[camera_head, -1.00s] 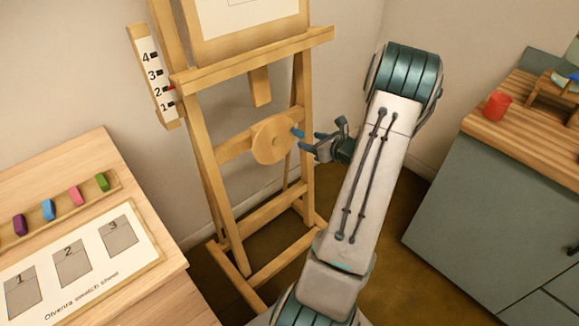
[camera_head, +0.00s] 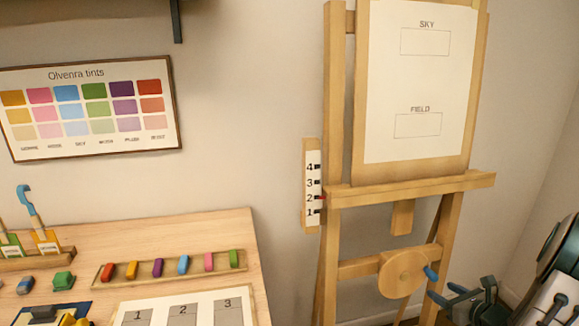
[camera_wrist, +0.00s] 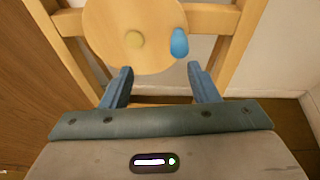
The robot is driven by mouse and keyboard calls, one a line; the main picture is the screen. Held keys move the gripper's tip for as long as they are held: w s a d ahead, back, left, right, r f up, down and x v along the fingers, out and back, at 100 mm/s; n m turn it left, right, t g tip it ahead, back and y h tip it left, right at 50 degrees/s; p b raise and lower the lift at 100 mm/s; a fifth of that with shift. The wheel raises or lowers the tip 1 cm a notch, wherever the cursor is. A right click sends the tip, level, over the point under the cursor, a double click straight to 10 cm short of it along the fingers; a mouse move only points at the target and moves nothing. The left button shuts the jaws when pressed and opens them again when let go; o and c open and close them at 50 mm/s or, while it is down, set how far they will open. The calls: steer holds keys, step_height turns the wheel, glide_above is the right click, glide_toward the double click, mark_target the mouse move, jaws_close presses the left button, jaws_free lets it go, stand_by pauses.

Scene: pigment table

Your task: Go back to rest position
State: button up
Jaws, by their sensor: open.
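My gripper (camera_head: 453,289) is at the lower right of the head view, beside the easel's round wooden crank wheel (camera_head: 402,273). In the wrist view my gripper (camera_wrist: 160,88) is open, with its two blue fingers apart and nothing between them. The wheel (camera_wrist: 110,45) lies just beyond the fingertips there, and its blue peg (camera_wrist: 180,43) is near the right finger. Whether a finger touches the peg is hard to tell. The wooden easel (camera_head: 335,120) holds a white sheet (camera_head: 415,80) with SKY and FIELD boxes. A scale (camera_head: 312,185) numbered 1 to 4 has a red pointer near 2.
A wooden table (camera_head: 220,230) at left holds a tray (camera_head: 240,262) of several coloured pieces, a swatch sheet (camera_head: 250,305) and tools. A tint chart (camera_head: 90,108) hangs on the wall. The wall behind the easel is bare.

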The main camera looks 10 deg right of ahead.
steer(key=s+a+r+n+g+y+p, duration=0.1)
steer(key=a+r+n+g+y, duration=0.45)
steer(key=a, duration=0.85)
steer(key=s+a+r+n+g+p, duration=0.1)
steer(key=a+r+n+g, duration=0.35)
steer(key=a+n, duration=0.75)
steer(key=s+a+r+n+h+p, duration=0.1)
steer(key=s+a+r+n+h, duration=0.2)
steer(key=s+n, duration=0.4)
steer(key=s+a+r+n+h, duration=0.4)
steer(key=s+a+r+n, duration=0.1)
steer(key=s+n, duration=0.3)
steer(key=shift+a+r+n+g+p, duration=0.35)
steer(key=shift+r+n+g, duration=0.1)
steer(key=shift+n, duration=0.1)
steer(key=shift+d+h, duration=0.1)
steer(key=shift+h, duration=0.15)
